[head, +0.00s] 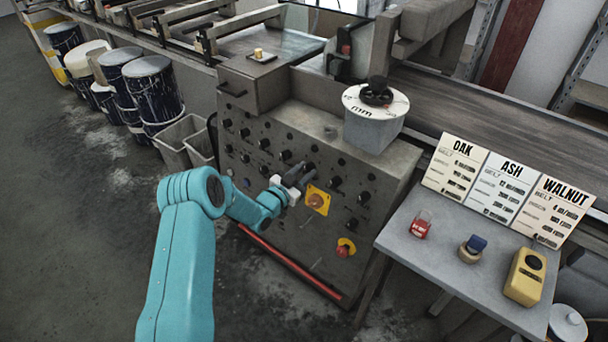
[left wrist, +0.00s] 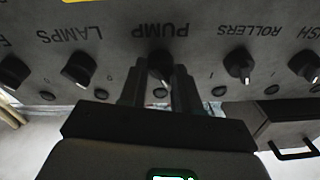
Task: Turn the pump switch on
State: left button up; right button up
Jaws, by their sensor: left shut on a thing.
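In the head view my left gripper (head: 296,178) reaches the panel's face just above the yellow plate and hides the knob. Which setting the knob points to cannot be made out. My right gripper is not in view.
Beside the pump knob are the lamps knob (left wrist: 80,67) and rollers knob (left wrist: 239,65). A yellow plate with an orange knob (head: 317,200) and a red button (head: 343,250) sit below. A side table (head: 400,238) with small items and recipe cards stands right.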

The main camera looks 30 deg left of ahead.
pick_arm(q)
jog(key=shift+a+m+g+h+b, duration=0.15)
jog(key=shift+m+h+b, duration=0.3)
jog(key=shift+m+b, duration=2.1)
jog(key=shift+m+g+h+b, duration=0.35)
jog(key=shift+m+b, duration=1.45)
jog(key=shift+b, duration=1.5)
jog(key=shift+a+m+g+h+b, duration=0.1)
jog(key=shift+m+h+b, duration=0.4)
jog(key=shift+m+b, duration=2.05)
jog(key=shift+n+b, duration=0.3)
jog(key=shift+b, duration=0.1)
jog(key=o, duration=1)
jog(key=shift+o, duration=0.2)
jog(key=v, duration=1.6)
jog(key=shift+p, duration=0.45)
jog(key=shift+s, duration=0.1)
